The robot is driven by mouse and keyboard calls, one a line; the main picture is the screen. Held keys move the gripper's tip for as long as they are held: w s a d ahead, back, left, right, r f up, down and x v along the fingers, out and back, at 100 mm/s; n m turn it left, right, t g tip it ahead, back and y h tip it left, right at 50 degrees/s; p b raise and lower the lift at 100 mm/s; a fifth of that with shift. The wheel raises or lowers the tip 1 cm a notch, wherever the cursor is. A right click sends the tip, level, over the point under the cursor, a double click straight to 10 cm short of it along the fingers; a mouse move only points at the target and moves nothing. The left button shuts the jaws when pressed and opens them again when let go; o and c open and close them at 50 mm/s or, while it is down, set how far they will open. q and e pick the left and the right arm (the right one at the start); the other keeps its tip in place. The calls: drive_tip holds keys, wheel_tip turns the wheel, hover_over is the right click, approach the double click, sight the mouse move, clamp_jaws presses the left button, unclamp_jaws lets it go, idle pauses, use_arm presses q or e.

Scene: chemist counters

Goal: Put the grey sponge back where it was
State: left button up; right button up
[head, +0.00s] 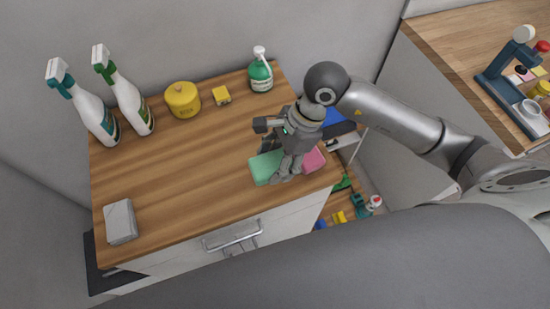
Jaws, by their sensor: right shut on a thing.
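My right gripper (284,176) points down at the front right of the wooden counter. It is shut on a grey piece, taken as the grey sponge, that is mostly hidden by the similarly grey fingers. The fingertips are low, between a green sponge (261,170) on the left and a pink sponge (315,160) on the right. Whether the grey piece touches the counter or its neighbours cannot be told. My left gripper is not in view.
Two spray bottles (95,118), a yellow tin (183,101), a small yellow block (221,95) and a green pump bottle (261,75) stand at the back. A pale grey block (120,222) lies front left. The counter's middle (185,170) is clear.

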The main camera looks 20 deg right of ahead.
sight(275, 157)
drive_tip(key=w+f, duration=0.1)
drive_tip(key=f, duration=0.1)
drive_tip(key=w+f+p, duration=0.1)
drive_tip(key=w+f, duration=0.1)
drive_tip(key=shift+d, duration=0.4)
drive_tip(key=shift+w+f+p, duration=0.15)
drive_tip(key=shift+f+p, duration=0.15)
wheel_tip(275, 157, down, 2)
drive_tip(key=shift+p, duration=0.55)
drive_tip(key=shift+f, duration=0.35)
drive_tip(key=shift+f, duration=0.15)
drive_tip(key=o, duration=1.1)
drive_tip(key=shift+c, duration=0.2)
